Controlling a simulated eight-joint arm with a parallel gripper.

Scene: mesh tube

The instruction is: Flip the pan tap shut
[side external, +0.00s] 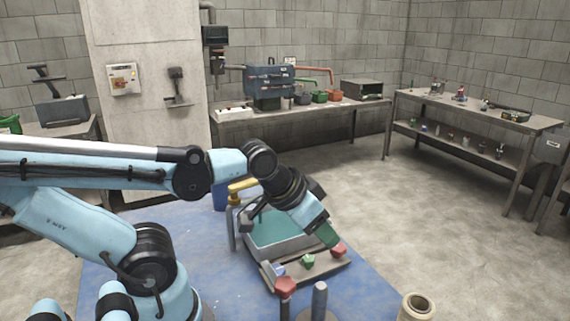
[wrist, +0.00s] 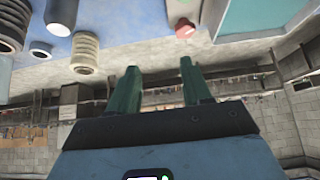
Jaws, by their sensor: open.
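A grey pan (side external: 268,257) with a teal inside stands on the blue table, and its teal part shows at the top right of the wrist view (wrist: 262,14). A brass tap-like fitting (side external: 242,186) on a grey upright stands at the pan's back left; I cannot tell its lever position. Small blue (side external: 278,269), green (side external: 308,261) and red (side external: 338,250) pieces sit along the pan's front ledge. A red piece also shows in the wrist view (wrist: 185,29). My gripper (side external: 328,235) is above the pan's front right, near the red piece. Its green fingers (wrist: 158,70) are apart and empty.
A red knob (side external: 287,286) and a grey post (side external: 320,298) stand before the pan. A beige spool (side external: 416,306) is at front right. Ribbed cylinders (wrist: 85,52) show in the wrist view. Benches (side external: 290,119) stand far behind; the floor at right is clear.

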